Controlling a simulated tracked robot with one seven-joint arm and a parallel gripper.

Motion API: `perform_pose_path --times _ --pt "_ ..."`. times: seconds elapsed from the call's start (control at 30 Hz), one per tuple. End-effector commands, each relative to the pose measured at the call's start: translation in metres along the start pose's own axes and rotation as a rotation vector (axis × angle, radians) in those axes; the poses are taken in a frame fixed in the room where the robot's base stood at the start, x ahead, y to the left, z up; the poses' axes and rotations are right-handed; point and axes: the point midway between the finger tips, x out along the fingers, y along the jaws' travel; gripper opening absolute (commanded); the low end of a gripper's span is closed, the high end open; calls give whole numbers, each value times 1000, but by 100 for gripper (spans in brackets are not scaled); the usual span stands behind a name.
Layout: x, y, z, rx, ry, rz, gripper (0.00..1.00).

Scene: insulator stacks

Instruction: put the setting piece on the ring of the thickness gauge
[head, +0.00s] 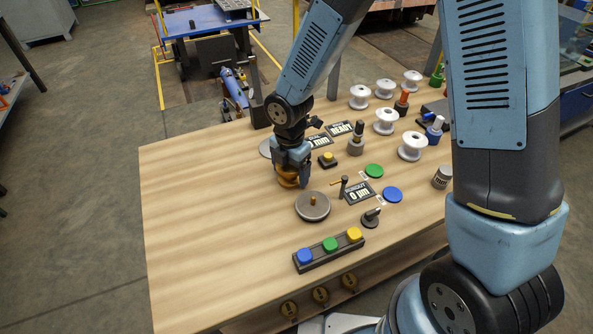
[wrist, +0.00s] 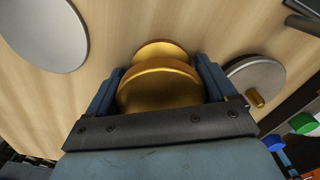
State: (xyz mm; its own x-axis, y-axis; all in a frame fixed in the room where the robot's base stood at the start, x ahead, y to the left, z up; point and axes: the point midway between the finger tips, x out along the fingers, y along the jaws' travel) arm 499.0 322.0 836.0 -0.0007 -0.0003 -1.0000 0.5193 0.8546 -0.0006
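The setting piece appears to be the gold, round, flanged piece (head: 287,178). It also shows in the wrist view (wrist: 160,88), with two round flanges, one behind the other. My gripper (head: 291,176) points down over it, with a finger against each side. Whether the piece touches the table or hangs just above it, I cannot tell. A grey disc with a brass pin (head: 312,207) lies just right and in front of my gripper. A small display reading 0 mm (head: 360,193) stands beside a dark post (head: 343,186). I cannot tell for certain which part is the gauge's ring.
A plain grey disc (wrist: 40,32) lies to the left in the wrist view. A bar with blue, green and yellow buttons (head: 329,250) lies near the front. Several white insulators (head: 413,146) stand at the back right. The table's left side (head: 190,220) is clear.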

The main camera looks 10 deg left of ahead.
Motion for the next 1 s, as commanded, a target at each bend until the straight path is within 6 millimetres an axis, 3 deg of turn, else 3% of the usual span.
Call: perform_pose_path --times 0.07,0.53,0.77,1.0 --pt "0 0 0 0 0 0 76" --pt "0 0 0 1 0 1 31" --pt "-3 0 1 1 0 2 30" --pt "-28 0 2 3 -1 4 30"
